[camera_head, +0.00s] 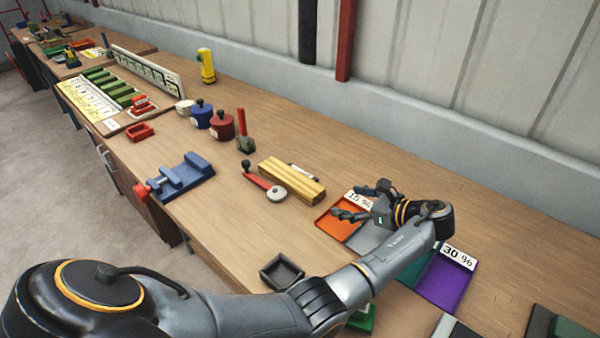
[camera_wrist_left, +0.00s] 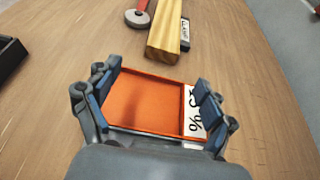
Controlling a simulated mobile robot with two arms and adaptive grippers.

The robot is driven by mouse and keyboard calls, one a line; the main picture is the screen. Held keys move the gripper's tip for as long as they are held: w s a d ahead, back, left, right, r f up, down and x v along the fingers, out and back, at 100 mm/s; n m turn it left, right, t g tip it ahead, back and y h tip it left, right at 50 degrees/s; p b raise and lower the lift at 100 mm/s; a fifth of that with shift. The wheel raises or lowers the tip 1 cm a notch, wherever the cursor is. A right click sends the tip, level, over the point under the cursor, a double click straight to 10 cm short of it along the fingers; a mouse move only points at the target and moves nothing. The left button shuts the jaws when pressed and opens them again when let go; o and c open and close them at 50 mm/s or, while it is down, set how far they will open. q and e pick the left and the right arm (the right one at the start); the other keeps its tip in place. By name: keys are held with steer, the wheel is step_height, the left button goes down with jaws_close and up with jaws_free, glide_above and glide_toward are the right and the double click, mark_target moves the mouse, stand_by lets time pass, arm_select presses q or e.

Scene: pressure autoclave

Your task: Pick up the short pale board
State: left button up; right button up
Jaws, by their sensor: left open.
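The short pale board (camera_head: 292,180) is a yellowish wooden piece lying flat on the bench, left of the orange tray in the head view. In the left wrist view the board (camera_wrist_left: 165,30) is at the top middle, beyond my fingers, its far end cut off. My left gripper (camera_head: 363,201) is open and empty above the orange tray (camera_head: 338,224), apart from the board. In the left wrist view its fingers (camera_wrist_left: 155,84) stand on either side of that tray (camera_wrist_left: 145,101). My right gripper is in neither view.
A red-handled tool with a round grey end (camera_head: 276,194) lies close beside the board. A small labelled piece (camera_head: 302,172) lies on its other side. A blue vise (camera_head: 182,177), a dark tray (camera_head: 282,272) and a purple tray (camera_head: 443,280) stand around.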

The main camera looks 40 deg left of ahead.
mark_target(318, 192)
arm_select(q)
steer(key=shift+w+f, duration=0.1)
steer(key=shift+w, duration=0.2)
steer(key=x, duration=0.3)
steer(key=p+x, duration=0.1)
steer(key=x, duration=0.3)
steer(key=shift+s+a, duration=0.15)
steer(key=shift+s, duration=0.15)
steer(key=shift+w+a+f, duration=0.15)
steer(key=shift+a+f, duration=0.05)
steer(key=shift+a, duration=0.2)
steer(key=x, duration=0.5)
steer(key=shift+w, duration=0.25)
steer(key=shift+c, duration=0.6)
steer(key=c, duration=1.3)
steer(key=shift+r, duration=0.1)
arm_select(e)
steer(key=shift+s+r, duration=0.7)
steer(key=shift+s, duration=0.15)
